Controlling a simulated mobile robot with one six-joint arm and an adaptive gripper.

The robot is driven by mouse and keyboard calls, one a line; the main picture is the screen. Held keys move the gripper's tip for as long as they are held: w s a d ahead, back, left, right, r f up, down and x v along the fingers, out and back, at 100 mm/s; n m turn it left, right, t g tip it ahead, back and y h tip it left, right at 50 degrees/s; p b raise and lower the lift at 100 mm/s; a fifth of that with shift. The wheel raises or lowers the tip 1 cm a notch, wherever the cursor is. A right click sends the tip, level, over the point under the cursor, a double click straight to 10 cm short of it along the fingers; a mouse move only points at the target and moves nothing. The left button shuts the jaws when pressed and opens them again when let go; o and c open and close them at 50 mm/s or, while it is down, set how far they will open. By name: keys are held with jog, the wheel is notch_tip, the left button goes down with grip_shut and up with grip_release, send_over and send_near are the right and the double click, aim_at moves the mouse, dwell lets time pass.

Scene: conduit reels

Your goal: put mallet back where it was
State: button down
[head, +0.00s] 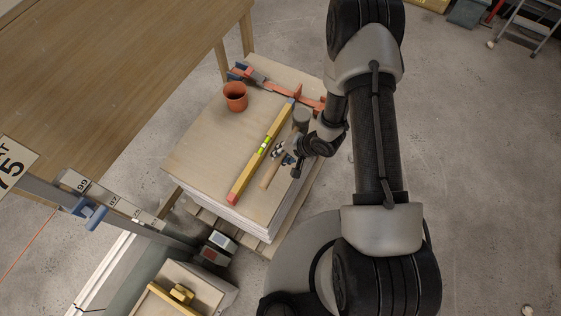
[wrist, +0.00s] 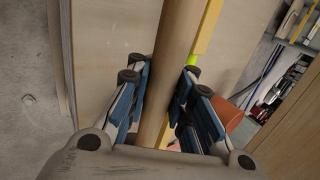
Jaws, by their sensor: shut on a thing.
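The mallet has a pale wooden handle (head: 269,176) and what looks like a dark grey head (head: 302,117). My gripper (head: 284,154) is shut on the handle, over the right side of a stack of boards. In the wrist view, the handle (wrist: 176,32) runs between the blue-padded fingers of my gripper (wrist: 163,78); the mallet head is not in sight there. I cannot tell whether the mallet touches the top board or hangs just above it.
The stack of boards (head: 205,150) carries a yellow spirit level (head: 248,172) just left of the mallet, an orange cup (head: 235,96) and an orange clamp (head: 280,90) along the far edge. A wooden table (head: 90,70) stands at left. The stack's left part is clear.

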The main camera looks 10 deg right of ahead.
notch_tip(320, 180, down, 4)
jog(key=shift+w+f+b, duration=0.1)
jog(key=shift+f+b, duration=0.1)
jog(key=shift+b, duration=0.75)
jog(key=shift+r, duration=0.1)
jog(key=c, duration=1.7)
grip_release()
